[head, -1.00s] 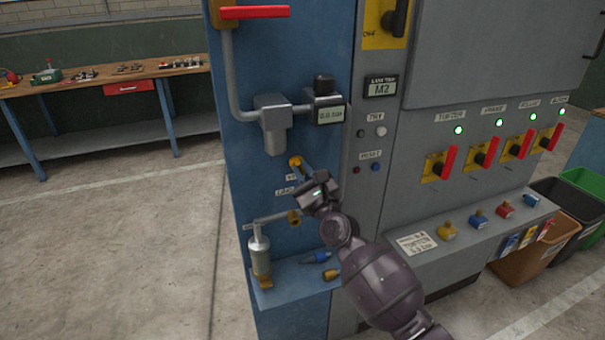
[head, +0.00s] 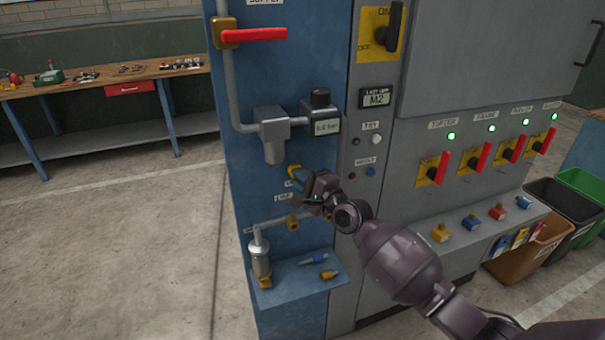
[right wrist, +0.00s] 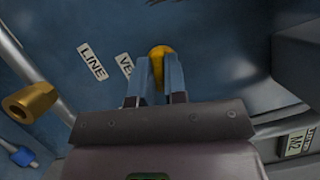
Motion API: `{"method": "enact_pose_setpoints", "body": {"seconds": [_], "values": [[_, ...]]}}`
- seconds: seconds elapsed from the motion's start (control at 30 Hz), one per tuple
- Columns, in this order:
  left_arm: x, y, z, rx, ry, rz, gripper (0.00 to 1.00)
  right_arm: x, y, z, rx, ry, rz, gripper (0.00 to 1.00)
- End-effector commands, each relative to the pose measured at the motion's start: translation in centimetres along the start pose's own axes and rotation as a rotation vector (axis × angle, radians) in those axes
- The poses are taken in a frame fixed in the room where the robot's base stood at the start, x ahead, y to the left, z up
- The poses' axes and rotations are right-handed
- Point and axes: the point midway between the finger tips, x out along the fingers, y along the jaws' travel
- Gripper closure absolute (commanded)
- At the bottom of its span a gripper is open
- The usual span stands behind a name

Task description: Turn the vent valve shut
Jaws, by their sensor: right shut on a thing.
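The vent valve (head: 294,171) is a small yellow fitting on the blue panel, beside a partly hidden label that starts "VE" in the right wrist view. The part between the fingers is mostly hidden, so I cannot tell the handle's exact angle. My left gripper is not in view.
A "LINE" label (right wrist: 92,62) and a brass fitting (head: 292,222) sit below the valve. A red-handled supply valve (head: 252,34) is above. A shelf (head: 290,293) holds a blue-tipped item and a brass piece. The grey cabinet (head: 465,85) stands right. Floor at left is clear.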

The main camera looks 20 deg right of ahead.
Motion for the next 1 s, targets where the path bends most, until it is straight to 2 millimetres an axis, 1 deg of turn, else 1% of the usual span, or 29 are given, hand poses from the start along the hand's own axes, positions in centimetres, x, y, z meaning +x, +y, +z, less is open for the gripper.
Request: {"method": "enact_pose_setpoints", "body": {"seconds": [0.03, 0.2, 0.4, 0.63, 1.0], "values": [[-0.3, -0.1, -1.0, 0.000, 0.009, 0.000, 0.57, 0.2, -0.9, 0.1, -0.035, -0.001, 0.005, 1.00], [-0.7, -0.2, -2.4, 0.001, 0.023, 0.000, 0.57, 0.2, -0.8, 0.2, -0.130, -0.001, 0.043, 1.00], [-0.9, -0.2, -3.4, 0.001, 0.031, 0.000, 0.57, 0.2, -0.7, 0.1, -0.200, -0.001, 0.073, 1.00], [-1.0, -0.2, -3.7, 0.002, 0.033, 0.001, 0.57, 0.2, -0.6, 0.1, -0.232, 0.000, 0.086, 1.00], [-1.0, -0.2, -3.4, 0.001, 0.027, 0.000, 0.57, 0.2, -0.5, 0.1, -0.237, 0.000, 0.087, 1.00]]}}
